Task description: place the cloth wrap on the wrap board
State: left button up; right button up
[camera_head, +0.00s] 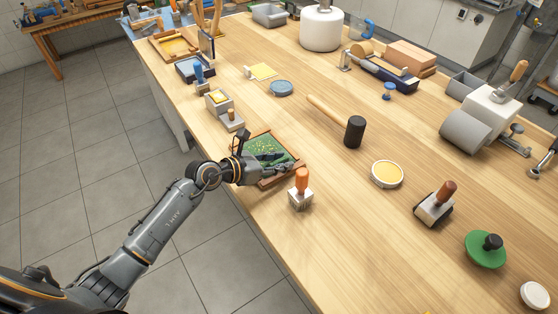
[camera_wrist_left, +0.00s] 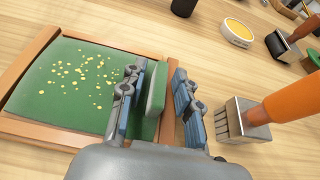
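A wooden-framed board (camera_head: 291,178) lies near the table's left edge, with a green surface speckled yellow; it also shows in the left wrist view (camera_wrist_left: 30,55). I take it for the wrap board with the cloth wrap (camera_wrist_left: 75,80) lying flat in it, but cannot be sure. My left gripper (camera_head: 268,158) is low over the board's right side. In the left wrist view its fingers (camera_wrist_left: 160,102) stand apart, with a narrow green upright piece (camera_wrist_left: 156,88) between them. This piece is close to the left finger, with a gap to the right one. My right gripper is not in view.
An orange-handled brush-like tool (camera_head: 300,190) stands just right of the board. A black mallet (camera_head: 354,131), a round yellow-topped tin (camera_head: 387,174) and a block with a wooden knob (camera_head: 230,120) are nearby.

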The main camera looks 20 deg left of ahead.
pick_arm(q)
jog(key=shift+r, duration=0.1)
jog(key=shift+r, duration=0.15)
jog(key=v, duration=1.2)
jog(key=shift+b, duration=0.4)
